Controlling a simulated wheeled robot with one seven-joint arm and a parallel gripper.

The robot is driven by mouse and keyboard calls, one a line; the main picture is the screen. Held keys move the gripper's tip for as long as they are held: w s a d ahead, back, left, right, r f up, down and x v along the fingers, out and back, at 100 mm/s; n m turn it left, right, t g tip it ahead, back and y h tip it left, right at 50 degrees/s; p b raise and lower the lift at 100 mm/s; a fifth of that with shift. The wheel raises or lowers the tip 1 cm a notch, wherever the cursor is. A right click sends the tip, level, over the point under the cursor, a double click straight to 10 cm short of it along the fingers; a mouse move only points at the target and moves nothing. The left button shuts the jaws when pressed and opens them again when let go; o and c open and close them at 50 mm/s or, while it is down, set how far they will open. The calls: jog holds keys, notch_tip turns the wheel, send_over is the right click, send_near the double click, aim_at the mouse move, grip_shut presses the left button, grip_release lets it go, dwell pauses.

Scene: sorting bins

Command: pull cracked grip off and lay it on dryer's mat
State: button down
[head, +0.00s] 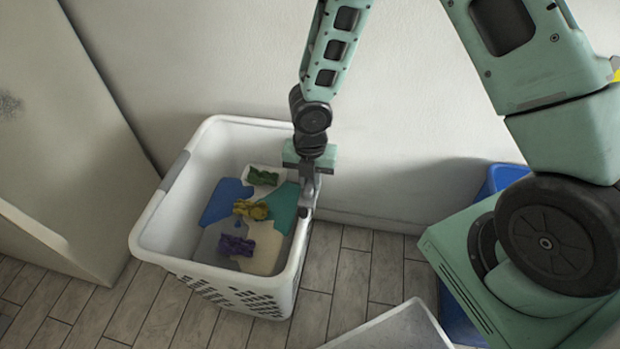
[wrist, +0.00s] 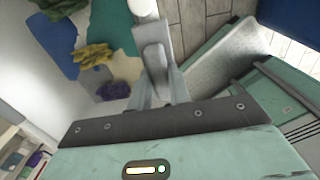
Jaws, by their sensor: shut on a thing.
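A white laundry basket (head: 160,236) stands on the floor with a grey grip (head: 173,170) on its left rim. My gripper (head: 310,192) is at the basket's right rim, pointing down, and is shut on a grey piece that looks like the grip there. In the wrist view a grey block (wrist: 151,42), probably this grip, shows at my fingers (wrist: 156,85), in line with the white rim (wrist: 142,11). Whether it is still attached, and any crack, I cannot tell. I cannot make out a dryer's mat.
Crumpled green (head: 263,176), yellow (head: 251,209) and purple (head: 235,244) cloths lie in the basket. A large beige panel or box (head: 70,140) stands left. A pale tray-like container (head: 395,332) is at front right, with a blue bin (head: 500,178) behind my body.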

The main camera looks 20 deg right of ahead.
aim_at(310, 182)
jog(key=shift+r+p, duration=0.9)
jog(key=shift+r, duration=0.1)
jog(key=shift+r+p, duration=1.25)
jog(key=shift+r, duration=0.05)
jog(key=shift+r+p, duration=1.95)
jog(key=shift+p, duration=0.1)
